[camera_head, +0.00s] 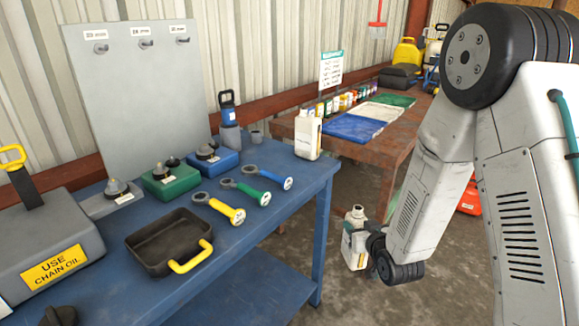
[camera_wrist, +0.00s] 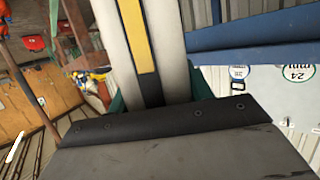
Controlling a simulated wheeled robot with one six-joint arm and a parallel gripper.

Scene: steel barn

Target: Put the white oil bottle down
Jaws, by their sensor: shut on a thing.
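A second white bottle (camera_head: 308,136) stands upright at the far right corner of the blue bench (camera_head: 262,226).
The bench holds a black tray (camera_head: 152,257) with a yellow handle, coloured ring tools (camera_head: 246,192), green and blue blocks, and a grey case (camera_head: 42,240). A rusty brown table (camera_head: 392,152) behind carries coloured mats and small bottles. Bare bench top shows near its right edge.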

